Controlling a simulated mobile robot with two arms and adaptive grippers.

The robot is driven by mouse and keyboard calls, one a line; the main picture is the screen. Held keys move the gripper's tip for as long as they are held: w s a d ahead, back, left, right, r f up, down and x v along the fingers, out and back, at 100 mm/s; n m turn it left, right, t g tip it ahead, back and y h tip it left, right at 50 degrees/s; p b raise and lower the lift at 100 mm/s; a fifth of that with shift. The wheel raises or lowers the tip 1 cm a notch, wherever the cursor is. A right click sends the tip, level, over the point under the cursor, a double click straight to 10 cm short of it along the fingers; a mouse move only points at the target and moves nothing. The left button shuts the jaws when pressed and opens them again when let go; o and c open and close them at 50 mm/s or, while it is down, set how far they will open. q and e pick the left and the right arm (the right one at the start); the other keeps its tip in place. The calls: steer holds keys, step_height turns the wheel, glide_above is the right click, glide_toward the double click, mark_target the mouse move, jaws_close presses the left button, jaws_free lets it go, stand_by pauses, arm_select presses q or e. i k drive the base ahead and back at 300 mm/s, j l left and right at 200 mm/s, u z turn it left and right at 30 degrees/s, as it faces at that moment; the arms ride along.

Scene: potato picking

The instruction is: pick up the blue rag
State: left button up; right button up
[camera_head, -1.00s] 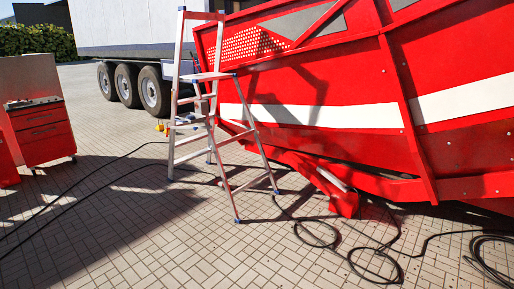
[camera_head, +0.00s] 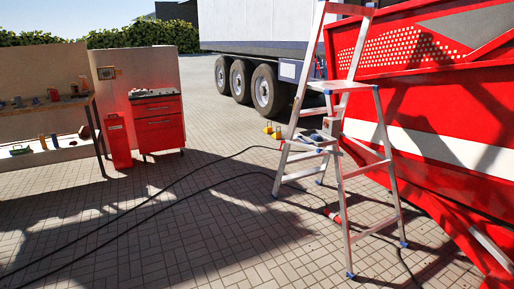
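I cannot make out a blue rag for certain. A stepladder (camera_head: 384,165) stands upright on the paving right of the middle. A small dark, bluish-grey item (camera_head: 318,137) lies on one of its lower steps; it is too small to tell what it is. Neither of my grippers is in view.
A red tool cabinet (camera_head: 158,128) stands at the left, beside a workbench (camera_head: 62,153) holding several small items. A red machine (camera_head: 440,165) fills the right. A trailer (camera_head: 262,28) stands behind. Black cables (camera_head: 150,212) cross the paving.

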mark_target(317, 137)
steer(key=i+z, duration=0.2)
steer(key=i, duration=0.3)
steer(key=i+j+z, duration=0.2)
steer(key=i, duration=0.25)
steer(key=i+j+z, duration=0.25)
steer(key=i, duration=0.2)
steer(key=i+j+z, duration=0.2)
steer(key=i, duration=0.25)
steer(key=i+j, duration=0.05)
steer(key=j, duration=0.05)
